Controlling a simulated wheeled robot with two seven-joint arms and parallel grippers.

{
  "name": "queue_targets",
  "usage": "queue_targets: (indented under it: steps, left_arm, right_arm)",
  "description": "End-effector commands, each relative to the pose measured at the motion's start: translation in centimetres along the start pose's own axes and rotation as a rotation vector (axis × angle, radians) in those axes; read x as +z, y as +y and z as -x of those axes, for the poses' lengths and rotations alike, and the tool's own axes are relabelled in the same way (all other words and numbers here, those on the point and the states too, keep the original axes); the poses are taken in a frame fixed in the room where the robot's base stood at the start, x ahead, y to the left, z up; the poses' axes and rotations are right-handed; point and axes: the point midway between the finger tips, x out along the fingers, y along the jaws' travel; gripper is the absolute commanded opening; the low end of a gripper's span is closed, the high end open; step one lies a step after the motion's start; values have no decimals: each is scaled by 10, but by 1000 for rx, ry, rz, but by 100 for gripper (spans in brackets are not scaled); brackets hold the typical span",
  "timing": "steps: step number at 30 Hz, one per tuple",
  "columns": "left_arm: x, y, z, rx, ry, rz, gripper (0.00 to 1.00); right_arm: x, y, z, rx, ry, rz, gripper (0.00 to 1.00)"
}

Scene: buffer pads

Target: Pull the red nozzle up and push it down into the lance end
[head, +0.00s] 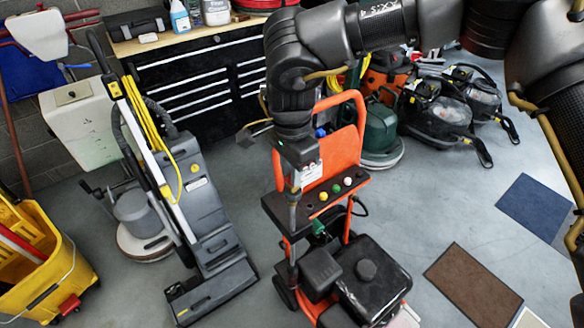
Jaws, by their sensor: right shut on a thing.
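An orange-framed pressure washer (362,112) stands in the middle with a dark nozzle panel (356,193) at its top. Several small coloured nozzles sit in the panel, such as a green one (336,188). No red nozzle shows clearly in the panel. My right gripper (295,180) points down at the panel's left end, directly above an upright grey lance (292,218). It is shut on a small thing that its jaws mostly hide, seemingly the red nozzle. I cannot tell whether this thing touches the lance end. My left gripper is out of view.
A grey floor cleaning machine (200,205) stands to the left, and a yellow mop bucket (62,262) at the lower left. A black tool chest (205,82) and other machines stand behind. Mats, one brown (472,287), lie on open floor at right.

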Motion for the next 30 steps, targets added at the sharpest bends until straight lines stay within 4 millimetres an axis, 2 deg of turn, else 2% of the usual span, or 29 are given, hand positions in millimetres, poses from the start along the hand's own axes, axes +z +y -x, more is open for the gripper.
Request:
queue_targets:
  steps: [3, 4, 9, 10, 20, 23, 30]
  left_arm:
    - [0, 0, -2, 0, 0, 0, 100]
    - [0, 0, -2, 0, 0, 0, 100]
    - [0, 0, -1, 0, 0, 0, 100]
    - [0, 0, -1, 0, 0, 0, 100]
    - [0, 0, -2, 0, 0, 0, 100]
    - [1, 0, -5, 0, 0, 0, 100]
    - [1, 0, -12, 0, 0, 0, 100]
  right_arm:
    - [0, 0, -3, 0, 0, 0, 0]
    - [0, 0, -3, 0, 0, 0, 23]
    - [0, 0, -2, 0, 0, 0, 45]
    - [0, 0, -2, 0, 0, 0, 47]
    - [0, 0, 1, 0, 0, 0, 47]
    - [0, -1, 12, -2, 1, -1, 47]
    - [0, -1, 58, -3, 2, -1, 47]
